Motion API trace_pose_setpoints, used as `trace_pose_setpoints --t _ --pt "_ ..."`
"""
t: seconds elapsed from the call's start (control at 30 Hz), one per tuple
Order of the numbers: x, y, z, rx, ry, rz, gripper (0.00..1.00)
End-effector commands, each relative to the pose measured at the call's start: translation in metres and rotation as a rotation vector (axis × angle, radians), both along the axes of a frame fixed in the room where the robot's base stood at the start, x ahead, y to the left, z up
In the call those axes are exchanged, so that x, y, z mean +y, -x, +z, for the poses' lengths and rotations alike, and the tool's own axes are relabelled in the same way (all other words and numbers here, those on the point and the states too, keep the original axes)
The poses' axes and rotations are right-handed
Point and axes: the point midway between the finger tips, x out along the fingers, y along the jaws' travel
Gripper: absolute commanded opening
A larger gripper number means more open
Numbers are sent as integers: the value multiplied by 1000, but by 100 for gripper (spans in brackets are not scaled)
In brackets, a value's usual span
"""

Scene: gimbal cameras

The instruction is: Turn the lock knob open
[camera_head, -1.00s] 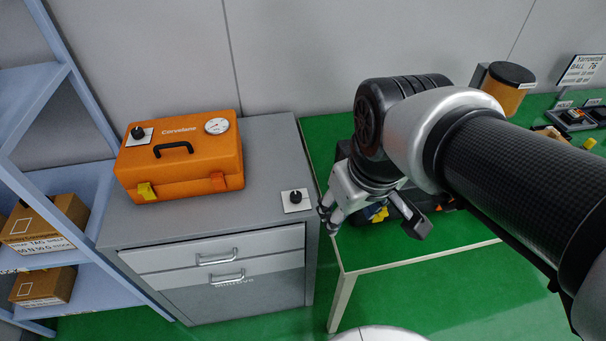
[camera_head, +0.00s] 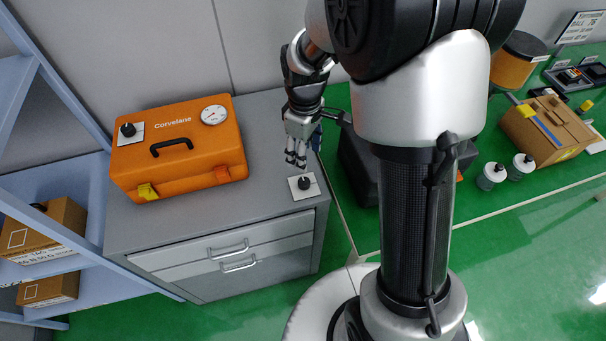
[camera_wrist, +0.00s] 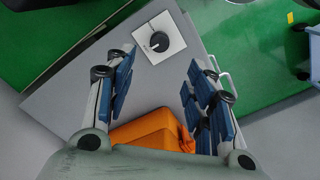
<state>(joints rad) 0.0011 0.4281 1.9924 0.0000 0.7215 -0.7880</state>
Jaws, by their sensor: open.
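A black round knob (camera_head: 304,184) on a white square plate (camera_head: 295,191) sits on the cabinet top near its front right corner. In the wrist view the knob (camera_wrist: 159,42) lies beyond the fingertips, roughly midway between them. A second black knob (camera_head: 128,130) on a white plate is on the lid of the orange case. Which one is the lock knob I cannot tell. My gripper (camera_head: 296,160) is above the cabinet top, just behind the front-right knob and apart from it. Its blue-padded fingers (camera_wrist: 160,85) are spread and empty.
The orange case (camera_head: 180,158) with a gauge stands on the left of the grey cabinet (camera_head: 262,150). Blue shelves with boxes (camera_head: 45,228) are at the far left. A green table (camera_head: 335,160) with a black case and containers adjoins on the right.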

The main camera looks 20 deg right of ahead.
Motion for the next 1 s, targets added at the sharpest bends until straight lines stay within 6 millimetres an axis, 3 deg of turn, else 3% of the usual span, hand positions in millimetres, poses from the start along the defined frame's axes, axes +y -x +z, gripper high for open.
trace_pose_setpoints --t 0.03,0.2,0.5,0.7,1.0 --pt "0 1 -16 6 0 0 49" --pt "0 1 -53 4 0 -1 49" --pt "0 1 -109 3 0 -2 49" --pt "0 1 -124 1 0 -2 49" --pt "0 0 -125 -1 1 -2 49"
